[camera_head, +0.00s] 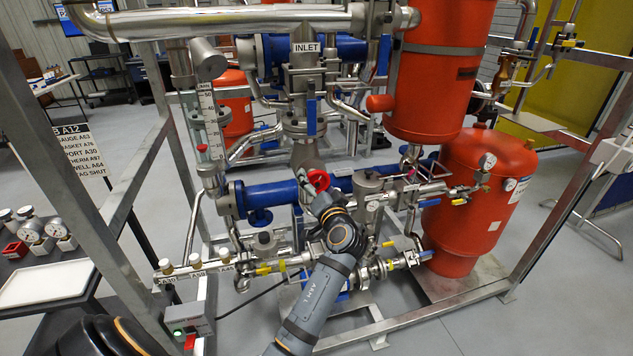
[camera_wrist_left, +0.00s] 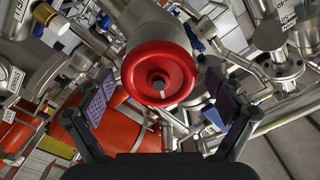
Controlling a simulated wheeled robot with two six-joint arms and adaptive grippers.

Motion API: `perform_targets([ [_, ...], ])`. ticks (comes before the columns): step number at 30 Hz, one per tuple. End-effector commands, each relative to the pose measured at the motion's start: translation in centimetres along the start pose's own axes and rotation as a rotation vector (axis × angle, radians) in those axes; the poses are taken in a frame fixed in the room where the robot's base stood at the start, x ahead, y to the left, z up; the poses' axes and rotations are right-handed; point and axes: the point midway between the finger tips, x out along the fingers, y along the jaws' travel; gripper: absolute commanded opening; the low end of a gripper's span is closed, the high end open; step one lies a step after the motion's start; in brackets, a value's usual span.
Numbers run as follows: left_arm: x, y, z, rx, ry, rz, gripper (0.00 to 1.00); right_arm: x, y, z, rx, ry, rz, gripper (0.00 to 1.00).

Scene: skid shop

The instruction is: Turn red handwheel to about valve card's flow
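The red handwheel (camera_head: 319,177) is at the middle of the head view, on a grey valve body below the INLET pipe. It is large and round in the left wrist view (camera_wrist_left: 160,73), facing the camera. My left gripper (camera_head: 319,196) is just in front of it; its fingers are mostly hidden there by my wrist. In the left wrist view my left gripper (camera_wrist_left: 160,88) is open, with one finger on each side of the wheel and visible gaps. An L/MIN flow tube (camera_head: 208,118) with a red float stands left of the INLET pipe. I cannot clearly pick out a valve card.
A listing sign (camera_head: 82,152) hangs on the frame at left. Blue pipe fittings (camera_head: 265,194) flank the valve. A red tank (camera_head: 478,195) stands at right. Gauges (camera_head: 57,229) and a white tray (camera_head: 45,284) sit at far left. Metal frame bars surround the skid.

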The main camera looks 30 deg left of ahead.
Motion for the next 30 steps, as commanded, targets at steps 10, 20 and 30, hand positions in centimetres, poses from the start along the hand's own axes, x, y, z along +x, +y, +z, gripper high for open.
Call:
perform_targets([
  [10,0.0,0.0,0.0,0.001,0.000,0.000,0.41,0.0,0.2,0.3,-0.001,-0.005,0.003,0.00],
  [20,0.0,0.3,0.4,-0.051,-0.001,0.000,0.41,1.5,-1.2,0.1,0.006,0.000,-0.013,0.00],
  [30,0.0,0.7,0.7,-0.302,0.001,-0.002,0.41,7.1,-1.1,0.7,0.003,0.001,-0.007,0.00],
])
